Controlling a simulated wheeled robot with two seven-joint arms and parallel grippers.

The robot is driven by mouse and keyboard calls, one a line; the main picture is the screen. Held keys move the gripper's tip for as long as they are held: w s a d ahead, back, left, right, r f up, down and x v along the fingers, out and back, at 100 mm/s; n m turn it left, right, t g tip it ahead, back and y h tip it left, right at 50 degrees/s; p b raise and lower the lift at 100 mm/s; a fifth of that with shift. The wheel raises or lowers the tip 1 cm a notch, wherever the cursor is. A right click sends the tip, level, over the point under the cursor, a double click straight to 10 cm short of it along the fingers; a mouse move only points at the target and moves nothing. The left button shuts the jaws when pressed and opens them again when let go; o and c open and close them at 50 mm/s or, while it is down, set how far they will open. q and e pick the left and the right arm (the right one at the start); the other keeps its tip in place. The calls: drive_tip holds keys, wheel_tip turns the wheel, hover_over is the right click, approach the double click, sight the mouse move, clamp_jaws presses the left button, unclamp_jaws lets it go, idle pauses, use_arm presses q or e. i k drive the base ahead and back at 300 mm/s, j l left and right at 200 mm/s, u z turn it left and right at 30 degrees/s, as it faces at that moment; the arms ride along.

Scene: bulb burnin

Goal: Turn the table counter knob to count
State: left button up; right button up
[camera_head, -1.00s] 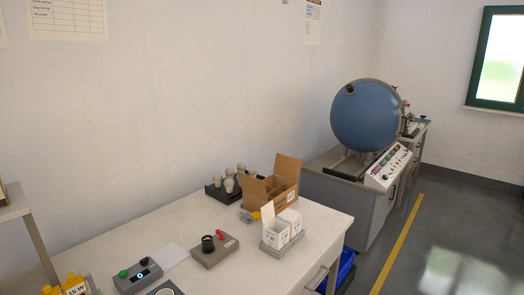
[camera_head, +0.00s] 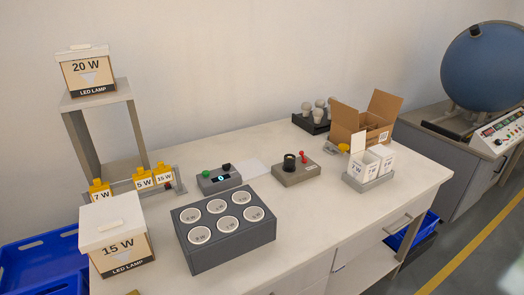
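The table counter (camera_head: 221,185) is a small grey box in the middle of the white table. It has a green button (camera_head: 205,173) on its left, a small lit display on its front and a black knob (camera_head: 227,167) at its back right. The display text and the knob's pointing direction are too small to read. Neither of my grippers shows in the head view, and nothing touches the counter.
A dark grey tray (camera_head: 233,243) with several round sockets stands in front of the counter. A grey box (camera_head: 296,175) with a black socket and red lever is to its right. Lamp boxes stand at left; an open cardboard box (camera_head: 345,123) stands at back right.

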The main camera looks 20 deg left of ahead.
sight(226, 167)
drive_tip(key=i+l+u, duration=0.4)
drive_tip(key=l, duration=0.25)
drive_tip(key=i+l+u, duration=0.2)
drive_tip(key=i+l, duration=0.1)
drive_tip(key=l, duration=0.1)
